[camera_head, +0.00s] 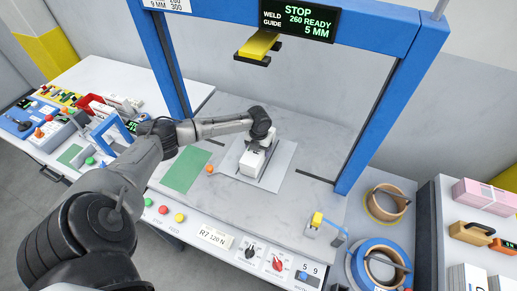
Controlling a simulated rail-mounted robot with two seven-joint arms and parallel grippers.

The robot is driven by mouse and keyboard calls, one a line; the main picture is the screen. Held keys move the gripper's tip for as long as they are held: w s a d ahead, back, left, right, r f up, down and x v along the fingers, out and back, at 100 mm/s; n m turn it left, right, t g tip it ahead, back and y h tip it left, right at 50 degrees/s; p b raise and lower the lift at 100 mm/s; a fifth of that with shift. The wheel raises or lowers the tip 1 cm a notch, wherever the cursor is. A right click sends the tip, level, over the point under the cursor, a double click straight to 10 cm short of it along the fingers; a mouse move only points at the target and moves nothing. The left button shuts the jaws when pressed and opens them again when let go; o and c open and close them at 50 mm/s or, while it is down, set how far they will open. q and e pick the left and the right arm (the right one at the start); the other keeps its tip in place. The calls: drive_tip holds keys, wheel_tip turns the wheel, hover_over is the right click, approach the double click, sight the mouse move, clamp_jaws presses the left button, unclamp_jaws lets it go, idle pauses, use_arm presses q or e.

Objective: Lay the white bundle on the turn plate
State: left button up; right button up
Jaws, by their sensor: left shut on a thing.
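My left gripper (256,147) reaches in from the left and points down under the blue frame. It is shut on the white bundle (251,164), a small white block. The bundle is over the middle of the turn plate (283,157), a light grey square plate on the grey bench. I cannot tell whether the bundle touches the plate. The gripper hides the bundle's far end. My right gripper is out of view.
A blue frame (398,98) with a sign and a yellow head (259,46) spans the bench. A green mat (187,168) and an orange ball (209,169) lie left of the plate. Tape rolls (388,203) stand at the right. The bench behind the plate is clear.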

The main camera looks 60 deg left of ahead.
use_arm(q)
drive_tip(key=shift+f, duration=0.25)
drive_tip(key=o, duration=1.2)
drive_tip(key=shift+c, duration=0.2)
drive_tip(key=o, duration=0.3)
drive_tip(key=shift+w, duration=0.1)
drive_tip(key=shift+o, duration=1)
drive_tip(key=shift+f, duration=0.1)
